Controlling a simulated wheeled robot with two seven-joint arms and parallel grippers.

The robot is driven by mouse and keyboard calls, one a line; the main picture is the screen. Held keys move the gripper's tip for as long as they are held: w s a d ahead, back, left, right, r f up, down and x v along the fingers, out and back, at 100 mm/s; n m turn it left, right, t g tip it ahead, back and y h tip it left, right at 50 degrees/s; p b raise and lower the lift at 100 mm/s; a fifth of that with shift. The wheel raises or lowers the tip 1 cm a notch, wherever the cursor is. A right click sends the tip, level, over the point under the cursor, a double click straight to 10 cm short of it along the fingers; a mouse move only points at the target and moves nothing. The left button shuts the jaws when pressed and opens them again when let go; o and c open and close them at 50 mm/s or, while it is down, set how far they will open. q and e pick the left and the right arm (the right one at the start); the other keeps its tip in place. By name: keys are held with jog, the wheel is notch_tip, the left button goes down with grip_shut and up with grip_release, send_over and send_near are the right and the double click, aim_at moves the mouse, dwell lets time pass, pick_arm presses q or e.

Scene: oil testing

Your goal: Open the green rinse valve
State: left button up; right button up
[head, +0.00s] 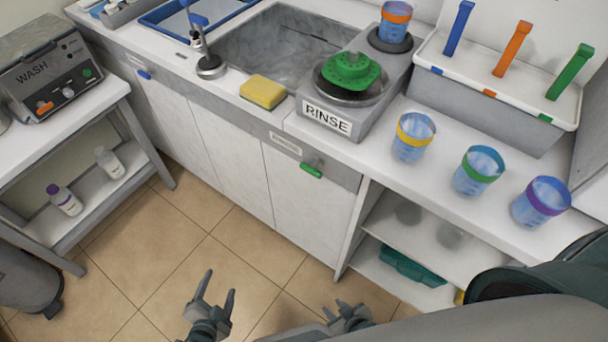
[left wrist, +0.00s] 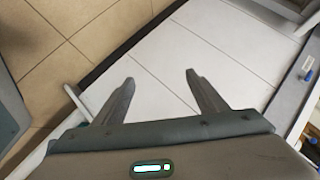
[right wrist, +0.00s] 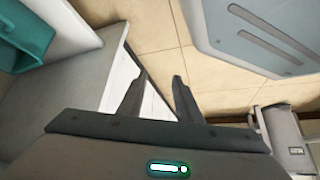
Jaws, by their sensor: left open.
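The green rinse valve handle (head: 311,171) is a short green lever on the front panel of the counter, below and in front of the RINSE unit (head: 352,95). A small label plate (head: 285,144) sits to its upper left. My left gripper (head: 219,282) is open and empty over the tiled floor, below and left of the handle in the head view. My right gripper (head: 335,306) is open and empty, low and below the handle. Both grippers are well apart from the handle. The handle does not show clearly in either wrist view.
A blue handle (head: 144,75) is on the same panel further left. Coloured-rim cups (head: 413,138), a yellow sponge (head: 263,92) and a sink (head: 280,45) are on the counter. An open shelf (head: 395,225) lies right of the cabinet doors. The floor before the cabinet is clear.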

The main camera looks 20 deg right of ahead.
pick_arm(q)
jog(key=w+d+r+m+t+h, duration=0.1)
jog(key=w+d+r+m+h, duration=0.2)
jog(key=r+m, duration=0.6)
jog(key=w+d+r+m+t+h, duration=0.1)
jog(key=d+r+m+t+h, duration=0.1)
jog(key=d+r+m, duration=0.65)
jog(key=s+d+r+m+g+h, duration=0.1)
jog(key=s+r+m+h, duration=0.2)
jog(key=r+m, duration=0.4)
jog(key=s+d+r+m+g+h, duration=0.2)
jog(key=s+r+m, duration=0.1)
jog(key=r+m, duration=0.5)
jog(key=shift+s+d+r+h, duration=0.15)
jog(key=shift+d+r+h, duration=0.2)
jog(key=shift+r, duration=0.6)
pick_arm(e)
jog(key=shift+w+a+r, duration=0.15)
jog(key=shift+w+r, duration=0.15)
jog(key=shift+w, duration=0.4)
pick_arm(q)
jog(key=shift+m, duration=0.25)
pick_arm(e)
jog(key=shift+s, duration=0.2)
